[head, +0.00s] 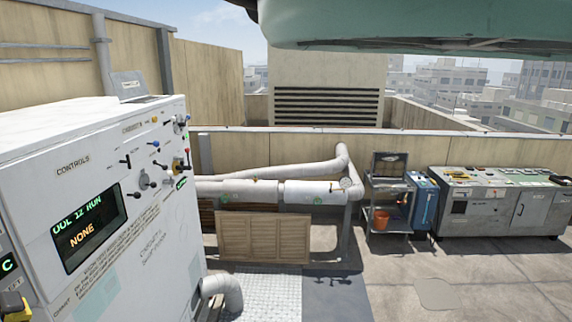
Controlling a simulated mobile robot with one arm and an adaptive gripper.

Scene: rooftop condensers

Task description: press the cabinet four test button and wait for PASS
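A white control cabinet (178,225) marked CONTROLS stands close at the left, seen at an angle. Its dark display (90,229) shows a green line that seems to end in RUN, with NONE in orange below. PASS does not show on it. Several small switches, knobs and coloured buttons sit on the cabinet's right part, among them a dark knob (143,180). Their labels are too small to read, so I cannot tell which is the cabinet four test button. My gripper is not in view.
Pale pipes (315,192) run behind the cabinet, above a slatted wooden panel (262,237). A cart (390,229) with an orange bucket (381,220) stands right of centre, beside a grey console (480,215). The paved floor (400,275) in front of them is mostly clear.

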